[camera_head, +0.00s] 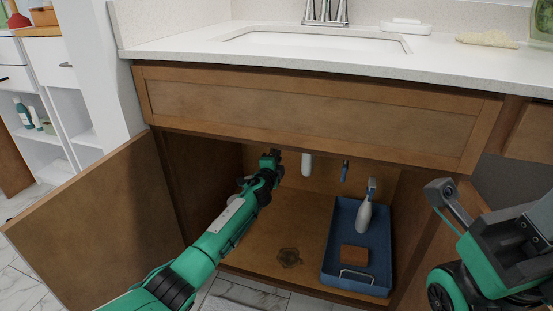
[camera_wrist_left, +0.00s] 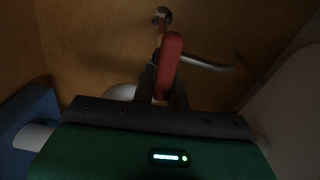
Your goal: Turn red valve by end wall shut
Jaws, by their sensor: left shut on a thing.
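The red valve handle (camera_wrist_left: 171,62) shows in the left wrist view, in front of a metal stem and fitting (camera_wrist_left: 162,16) on the brown cabinet wall. My left gripper (camera_wrist_left: 166,92) is shut on this handle, with its dark fingers around the handle's near end. In the head view my left gripper (camera_head: 273,160) reaches deep into the open cabinet under the sink, and the valve is hidden behind it. My right gripper (camera_head: 446,194) is at the right edge of the head view, outside the cabinet. Its finger opening cannot be made out.
A blue tray (camera_head: 329,264) on the cabinet floor holds a spray bottle (camera_head: 363,216) and a brown block (camera_head: 354,255). A white drain pipe (camera_head: 307,166) hangs right of my left gripper. The open cabinet door (camera_head: 95,220) stands left of my arm.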

